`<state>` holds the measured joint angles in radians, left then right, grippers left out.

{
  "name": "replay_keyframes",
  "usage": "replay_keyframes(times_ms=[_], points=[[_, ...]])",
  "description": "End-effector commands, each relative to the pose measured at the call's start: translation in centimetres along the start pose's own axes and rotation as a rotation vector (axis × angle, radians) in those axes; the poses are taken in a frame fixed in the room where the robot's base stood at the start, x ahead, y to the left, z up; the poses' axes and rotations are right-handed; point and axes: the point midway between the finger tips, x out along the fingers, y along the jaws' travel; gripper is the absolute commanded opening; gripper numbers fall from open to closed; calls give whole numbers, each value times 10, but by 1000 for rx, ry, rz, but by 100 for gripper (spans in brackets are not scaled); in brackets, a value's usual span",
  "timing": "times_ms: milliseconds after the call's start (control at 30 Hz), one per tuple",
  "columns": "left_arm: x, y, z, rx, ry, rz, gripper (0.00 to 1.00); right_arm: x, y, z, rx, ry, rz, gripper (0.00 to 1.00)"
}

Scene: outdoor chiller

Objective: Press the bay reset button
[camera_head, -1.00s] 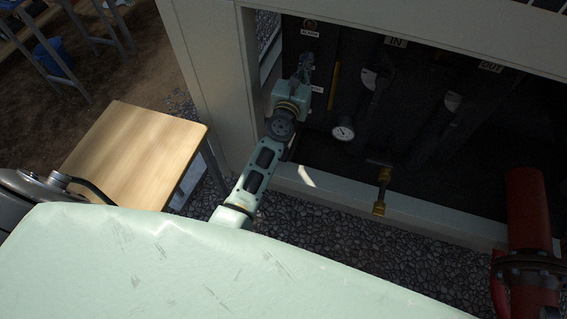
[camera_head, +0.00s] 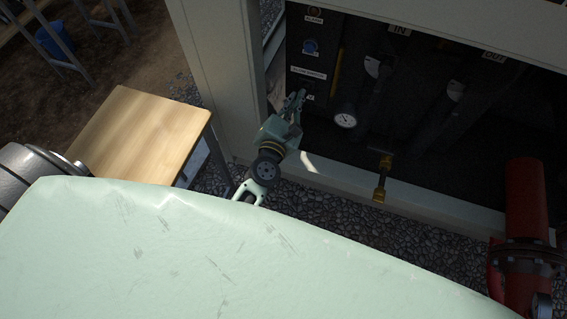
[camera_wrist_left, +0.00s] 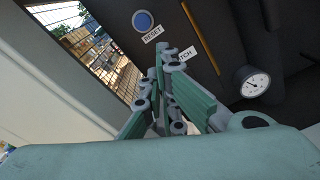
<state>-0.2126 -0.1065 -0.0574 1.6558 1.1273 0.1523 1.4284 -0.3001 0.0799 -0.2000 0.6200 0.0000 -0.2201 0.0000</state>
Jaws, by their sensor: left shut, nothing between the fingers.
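The bay reset button is a round blue button (camera_head: 310,47) on the dark panel inside the chiller bay. It also shows in the left wrist view (camera_wrist_left: 142,20), with a white RESET label (camera_wrist_left: 152,34) just below it. My left gripper (camera_head: 298,96) is shut and empty. In the head view it is below the button and apart from it, in front of the lower panel labels. In the left wrist view its fingertips (camera_wrist_left: 163,48) appear below the RESET label and partly cover another label ending in "TCH". My right gripper is not in view.
An alarm fitting (camera_head: 314,11) is above the button. A yellow strip (camera_head: 337,72), a pressure gauge (camera_head: 346,120) and dark pipes are to the right. The pale frame post (camera_head: 222,75) stands to the left. A wooden table (camera_head: 140,135) and a red pipe (camera_head: 528,200) stand outside.

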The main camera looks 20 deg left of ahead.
Motion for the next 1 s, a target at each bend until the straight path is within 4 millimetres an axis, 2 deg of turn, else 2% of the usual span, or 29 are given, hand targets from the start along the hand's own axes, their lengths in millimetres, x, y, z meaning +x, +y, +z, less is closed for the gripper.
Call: replay_keyframes(times_ms=[500,1000], points=[[3,-25,-58,860,92,-48,0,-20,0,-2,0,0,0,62],[-6,-36,-106,1705,116,-134,0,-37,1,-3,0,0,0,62]])
